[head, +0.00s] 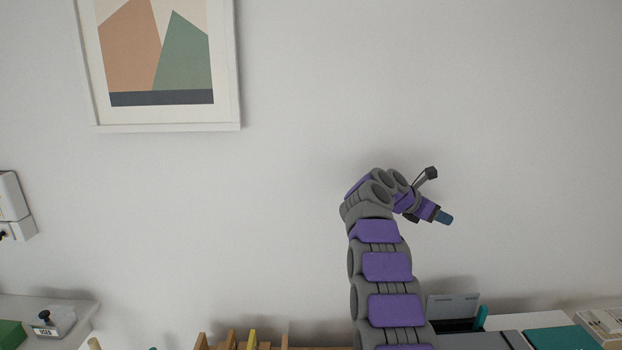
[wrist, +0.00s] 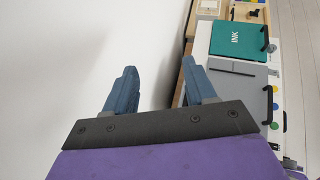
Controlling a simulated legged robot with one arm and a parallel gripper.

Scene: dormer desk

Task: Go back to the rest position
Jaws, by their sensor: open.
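My gripper (head: 444,217) is raised in front of the white wall in the head view, at the end of my purple and grey arm. It points to the right and slightly down, above the things along the bottom of the view. In the wrist view the two blue fingers of my gripper (wrist: 158,92) stand wide apart with nothing between them. Only wall and a dark edge show behind the gap.
A framed picture (head: 236,110) hangs at upper left in the head view. A stamp (head: 45,317) stands at lower left. The wall around my gripper is clear.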

